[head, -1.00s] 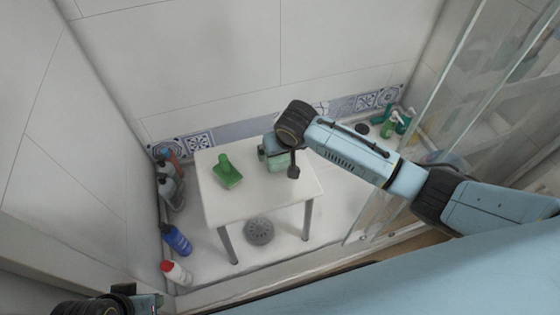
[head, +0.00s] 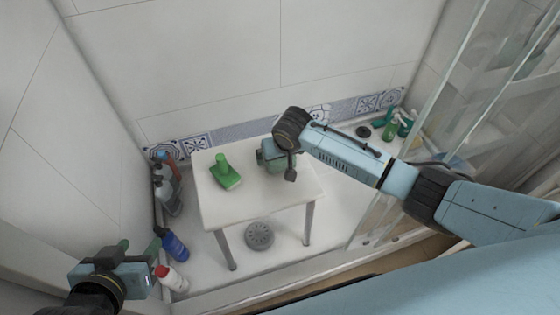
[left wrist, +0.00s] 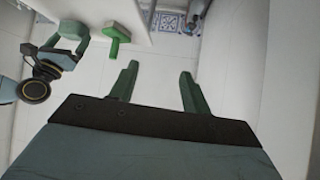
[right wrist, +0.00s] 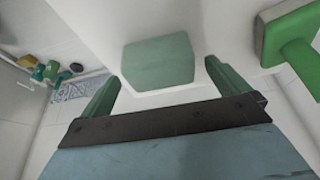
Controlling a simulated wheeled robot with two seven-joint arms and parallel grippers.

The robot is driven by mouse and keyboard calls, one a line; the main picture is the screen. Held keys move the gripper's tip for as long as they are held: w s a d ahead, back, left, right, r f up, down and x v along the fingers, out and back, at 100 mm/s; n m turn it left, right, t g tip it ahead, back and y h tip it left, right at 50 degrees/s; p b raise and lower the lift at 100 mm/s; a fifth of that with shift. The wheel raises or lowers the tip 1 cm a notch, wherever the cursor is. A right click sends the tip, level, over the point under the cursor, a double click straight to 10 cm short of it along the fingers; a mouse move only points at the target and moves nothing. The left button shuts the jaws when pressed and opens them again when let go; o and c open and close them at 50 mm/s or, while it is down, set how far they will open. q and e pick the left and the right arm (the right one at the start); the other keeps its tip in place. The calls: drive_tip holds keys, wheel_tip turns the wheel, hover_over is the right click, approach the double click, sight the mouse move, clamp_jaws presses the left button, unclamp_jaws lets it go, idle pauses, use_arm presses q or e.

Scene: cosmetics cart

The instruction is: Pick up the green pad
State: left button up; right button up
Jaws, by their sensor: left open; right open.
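The pale green pad (right wrist: 158,62) lies on the white table top in the right wrist view, and also shows in the left wrist view (left wrist: 73,29). In the head view my right gripper mostly or wholly hides it. My right gripper (head: 277,160) is open over the table's right part. In the right wrist view its fingertips (right wrist: 162,68) stand on either side of the pad; contact cannot be told. My left gripper (head: 141,240) is open and empty, left of the table; its fingers (left wrist: 160,70) show bare floor between them.
A green brush with a handle (head: 226,172) is on the white table (head: 240,212), left of my right gripper. Several bottles, including a blue one (head: 175,244) and a red-capped one (head: 172,279), line the left wall. A glass panel (head: 425,110) stands at right.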

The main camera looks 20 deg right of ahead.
drive_tip(key=b+x, duration=0.1)
drive_tip(key=x, duration=0.1)
drive_tip(key=shift+w+f+b, duration=0.15)
drive_tip(key=shift+f+b, duration=0.1)
drive_tip(key=shift+b, duration=0.1)
use_arm(q)
drive_tip(key=w+d+r+t+h, duration=0.1)
drive_tip(key=w+d+r+t, duration=0.1)
drive_tip(key=w+r+t, duration=0.2)
wheel_tip(320, 180, up, 3)
drive_tip(key=shift+d+f+t+h, duration=0.15)
drive_tip(key=shift+d+t+h, duration=0.2)
drive_tip(key=shift+t, duration=0.25)
use_arm(e)
drive_tip(key=c, duration=1)
use_arm(q)
drive_tip(key=shift+f, duration=0.15)
use_arm(e)
drive_tip(key=shift+r, duration=0.15)
